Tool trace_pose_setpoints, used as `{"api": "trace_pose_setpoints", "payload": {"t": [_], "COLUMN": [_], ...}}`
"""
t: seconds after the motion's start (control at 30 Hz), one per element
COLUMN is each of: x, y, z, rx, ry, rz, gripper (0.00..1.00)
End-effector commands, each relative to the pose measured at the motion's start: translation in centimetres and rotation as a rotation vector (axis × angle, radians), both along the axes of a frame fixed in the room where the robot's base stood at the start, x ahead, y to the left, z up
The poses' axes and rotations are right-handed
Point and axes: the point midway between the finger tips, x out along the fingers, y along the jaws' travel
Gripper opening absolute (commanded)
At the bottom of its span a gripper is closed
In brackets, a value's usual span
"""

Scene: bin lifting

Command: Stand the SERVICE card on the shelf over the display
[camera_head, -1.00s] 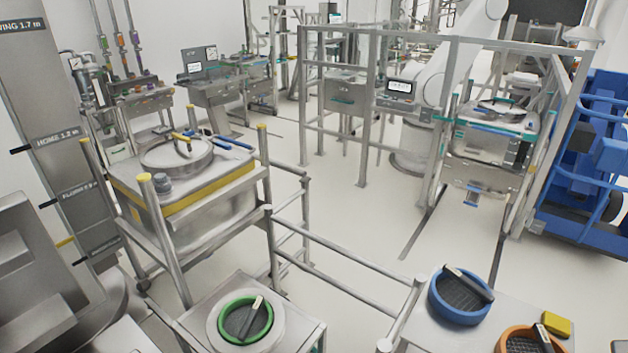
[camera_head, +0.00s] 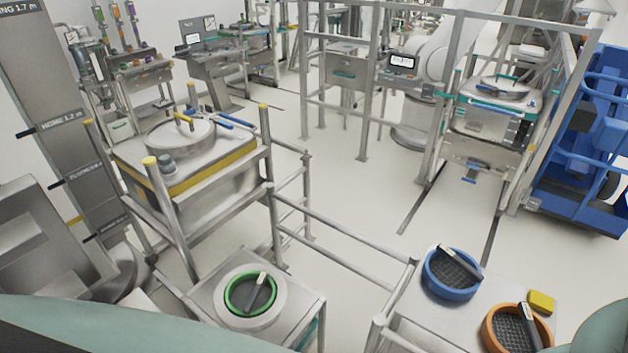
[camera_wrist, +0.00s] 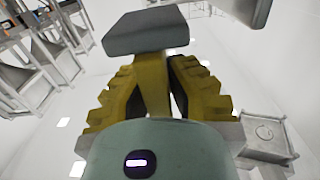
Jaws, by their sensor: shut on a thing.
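My gripper (camera_wrist: 155,75) shows in the wrist view with notched yellow fingers on either side of a yellow upright piece. A flat grey block (camera_wrist: 146,32) sits at the top of that upright piece. I cannot read a SERVICE card in any view. A small dark-framed display (camera_head: 402,62) with light, unreadable text is on the frame at upper centre in the head view. I cannot make out a shelf over it for certain. My gripper is not visible in the head view.
A steel cart with a lidded vessel (camera_head: 180,135) stands at left. A green-rimmed dish (camera_head: 250,294) is in front. A blue bowl (camera_head: 428,285), an orange bowl (camera_head: 492,338) and a yellow block (camera_head: 541,301) lie on the right table. Railings separate these; open floor lies behind.

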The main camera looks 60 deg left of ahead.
Motion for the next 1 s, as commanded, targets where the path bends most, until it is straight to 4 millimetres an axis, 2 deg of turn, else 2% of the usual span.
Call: {"api": "trace_pose_setpoints", "payload": {"t": [0.33,0.73,0.77,0.93,1.0], "x": [0.0,0.0,0.0,0.0,0.0], "y": [0.0,0.0,0.0,0.0,0.0], "z": [-2.9,-3.5,-3.6,-3.5,-3.5], "rx": [0.001,0.001,0.000,0.000,0.000], "ry": [-0.002,-0.001,0.000,-0.001,-0.001], "rz": [0.000,0.001,0.001,0.002,0.002], "gripper": [0.00,0.00,0.16,0.33,0.35]}}
